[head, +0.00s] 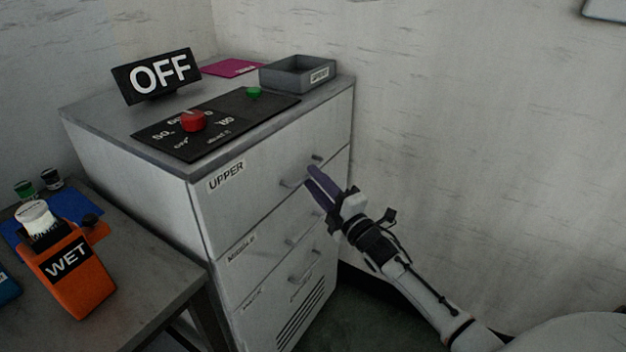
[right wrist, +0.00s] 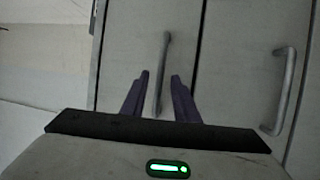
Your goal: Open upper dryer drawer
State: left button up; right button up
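The dryer is a grey-white cabinet (head: 130,165) with stacked drawers. Its upper drawer (head: 235,207), labelled UPPER, is closed flush with the front. The upper drawer's bar handle (head: 288,185) is partly hidden by my right gripper (head: 315,180) in the head view. In the right wrist view, the handle (right wrist: 164,60) lies in the gap between the two dark fingers of my right gripper (right wrist: 159,75). The fingers are open, with space visible on both sides of the bar; I cannot tell how deep it sits. My left gripper is not in view.
The dryer top holds an OFF sign (head: 160,75), a control panel with a red knob (head: 193,120), and a grey tray (head: 290,73). The middle drawer's handle (right wrist: 285,90) is close by. An orange WET container (head: 70,270) stands on the table (head: 150,290) at left.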

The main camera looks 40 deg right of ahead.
jog(key=shift+w+r, duration=0.1)
jog(key=shift+w, duration=0.55)
grip_shut()
